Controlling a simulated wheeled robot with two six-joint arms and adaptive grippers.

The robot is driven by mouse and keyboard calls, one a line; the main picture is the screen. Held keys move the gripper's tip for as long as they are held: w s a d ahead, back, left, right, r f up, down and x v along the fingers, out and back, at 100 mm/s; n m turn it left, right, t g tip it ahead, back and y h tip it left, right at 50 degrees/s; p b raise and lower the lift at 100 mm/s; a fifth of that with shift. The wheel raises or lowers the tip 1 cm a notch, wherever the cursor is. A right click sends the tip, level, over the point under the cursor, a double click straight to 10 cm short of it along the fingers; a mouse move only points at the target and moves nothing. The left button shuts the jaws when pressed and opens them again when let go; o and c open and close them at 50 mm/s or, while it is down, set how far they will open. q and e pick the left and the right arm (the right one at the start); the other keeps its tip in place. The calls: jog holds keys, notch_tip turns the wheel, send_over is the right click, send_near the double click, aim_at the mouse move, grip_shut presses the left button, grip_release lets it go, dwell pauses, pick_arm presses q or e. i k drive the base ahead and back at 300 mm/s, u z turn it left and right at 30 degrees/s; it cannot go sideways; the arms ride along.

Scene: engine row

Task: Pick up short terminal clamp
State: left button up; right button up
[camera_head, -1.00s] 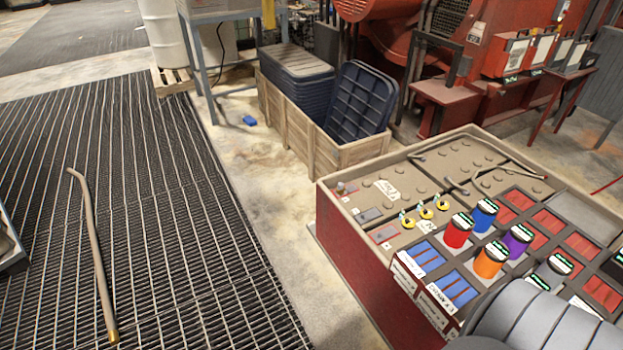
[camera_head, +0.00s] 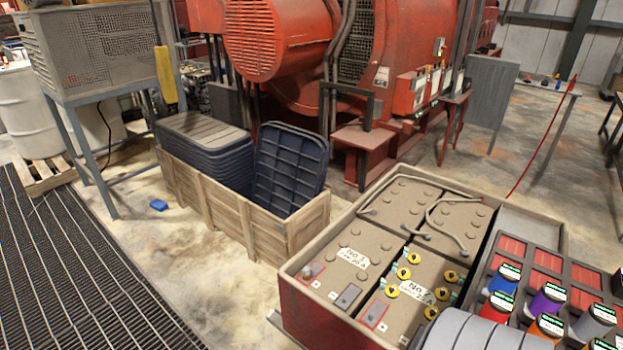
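A red battery box (camera_head: 330,318) with a tan rim stands at the lower right. Brown batteries sit in it, labelled No. 1 (camera_head: 353,257) and No. 2 (camera_head: 416,291). Grey cables (camera_head: 437,226) with dark ends lie over the rear batteries; I cannot tell which piece is the short terminal clamp. Several yellow caps (camera_head: 403,273) are on the No. 2 battery. Neither of my grippers is in view; a grey ribbed arm part of mine covers some of the box at the bottom.
Coloured canisters (camera_head: 546,299) stand on the box's right part beside red compartments (camera_head: 511,247). A wooden crate (camera_head: 235,218) with dark blue bins (camera_head: 290,170) stands behind left. A blue object (camera_head: 158,205) lies on the floor. Red machinery (camera_head: 283,45) fills the back.

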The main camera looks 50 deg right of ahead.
aim_at(306, 274)
jog(key=z, duration=0.6)
jog(key=i, duration=0.75)
jog(key=z, duration=1.15)
jog(key=i, duration=0.4)
jog(key=z, duration=0.45)
